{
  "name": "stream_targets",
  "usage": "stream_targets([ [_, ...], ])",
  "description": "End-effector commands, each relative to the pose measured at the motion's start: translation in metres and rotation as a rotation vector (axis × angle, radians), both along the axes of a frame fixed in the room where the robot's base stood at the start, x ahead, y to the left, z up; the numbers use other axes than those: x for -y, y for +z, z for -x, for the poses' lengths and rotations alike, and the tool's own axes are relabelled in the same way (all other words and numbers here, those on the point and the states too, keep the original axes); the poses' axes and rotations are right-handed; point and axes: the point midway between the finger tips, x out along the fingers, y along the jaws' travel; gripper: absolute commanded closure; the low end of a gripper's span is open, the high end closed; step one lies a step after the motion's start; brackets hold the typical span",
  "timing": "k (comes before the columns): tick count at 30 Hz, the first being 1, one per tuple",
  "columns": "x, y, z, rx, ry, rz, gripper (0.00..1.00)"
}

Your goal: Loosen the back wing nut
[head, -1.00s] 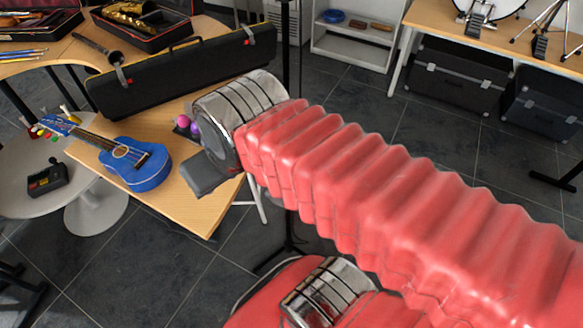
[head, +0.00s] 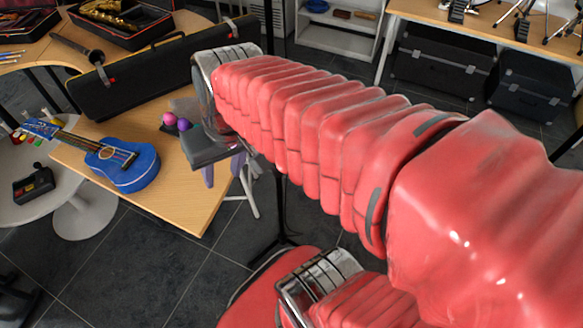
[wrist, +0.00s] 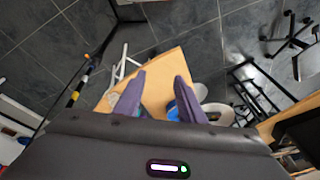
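I cannot make out a wing nut in either view; my red-sleeved arm hides part of the scene beyond it. My gripper (head: 222,170) hangs near the right end of the wooden table in the head view, its purple fingers pointing down. In the wrist view my gripper (wrist: 158,105) has its two purple fingers apart with nothing held between them. The wooden table top (wrist: 168,75) shows beyond and between the fingers. A black upright stand (head: 279,205) rises behind my arm, partly hidden.
Pink and purple balls (head: 176,122) sit near my gripper. A round white table (head: 70,200) stands left. Black trunks (head: 450,70) stand at the back right. Grey floor is open in front.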

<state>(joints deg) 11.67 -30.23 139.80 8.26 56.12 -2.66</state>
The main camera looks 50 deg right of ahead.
Motion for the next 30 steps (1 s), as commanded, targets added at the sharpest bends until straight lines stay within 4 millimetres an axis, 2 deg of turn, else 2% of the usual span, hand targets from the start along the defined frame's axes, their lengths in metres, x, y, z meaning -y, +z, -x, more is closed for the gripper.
stream_targets([
  [15,0.047,-0.062,-0.012,-0.296,-0.343,-0.337,0.64],
  [30,0.102,-0.117,-0.020,-0.453,-0.677,-0.749,0.64],
])
